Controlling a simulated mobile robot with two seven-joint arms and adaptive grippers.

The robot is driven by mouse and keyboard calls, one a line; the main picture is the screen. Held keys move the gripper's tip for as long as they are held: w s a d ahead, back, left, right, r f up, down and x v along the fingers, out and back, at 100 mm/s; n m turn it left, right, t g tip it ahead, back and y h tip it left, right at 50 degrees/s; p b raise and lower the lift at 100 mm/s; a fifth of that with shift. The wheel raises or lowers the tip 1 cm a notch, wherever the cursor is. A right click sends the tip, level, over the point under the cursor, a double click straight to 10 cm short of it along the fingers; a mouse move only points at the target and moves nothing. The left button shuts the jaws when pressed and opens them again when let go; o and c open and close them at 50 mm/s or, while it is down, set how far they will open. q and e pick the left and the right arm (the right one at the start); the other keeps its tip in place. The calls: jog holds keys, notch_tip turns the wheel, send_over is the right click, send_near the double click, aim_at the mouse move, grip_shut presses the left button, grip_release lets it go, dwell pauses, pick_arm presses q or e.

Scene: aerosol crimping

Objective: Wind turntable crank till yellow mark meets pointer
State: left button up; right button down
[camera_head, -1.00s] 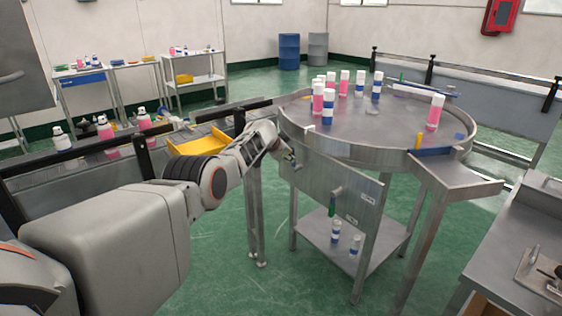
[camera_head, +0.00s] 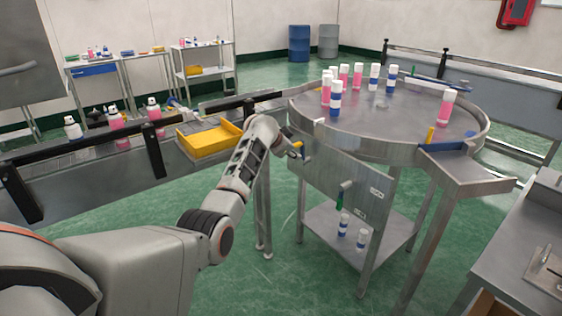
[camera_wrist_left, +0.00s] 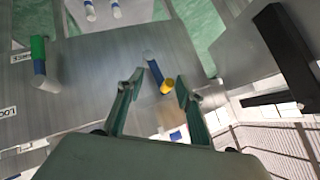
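The round steel turntable (camera_head: 395,118) carries several pink and blue capped bottles. Its front panel (camera_head: 330,178) holds a green-handled lever (camera_head: 341,196), which also shows in the left wrist view (camera_wrist_left: 38,52). A crank knob with a yellow end (camera_wrist_left: 168,87) and a dark blue part (camera_wrist_left: 152,65) stands out from the panel; yellow also shows in the head view (camera_head: 298,146). My left gripper (camera_wrist_left: 155,84) is open, with its fingers on either side of the knob. I cannot tell whether they touch it. A yellow upright piece (camera_head: 430,134) stands at the rim. My right gripper is not in view.
A blue bar (camera_head: 442,147) lies at the turntable's front outlet. A yellow tray (camera_head: 208,139) sits left of my forearm by the conveyor (camera_head: 75,155). Bottles stand on the lower shelf (camera_head: 372,236). A steel bench (camera_head: 520,245) is at right.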

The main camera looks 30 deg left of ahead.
pick_arm(q)
jog(key=s, duration=0.8)
jog(key=shift+d, duration=0.25)
jog(key=shift+f, duration=0.1)
dwell(0.4)
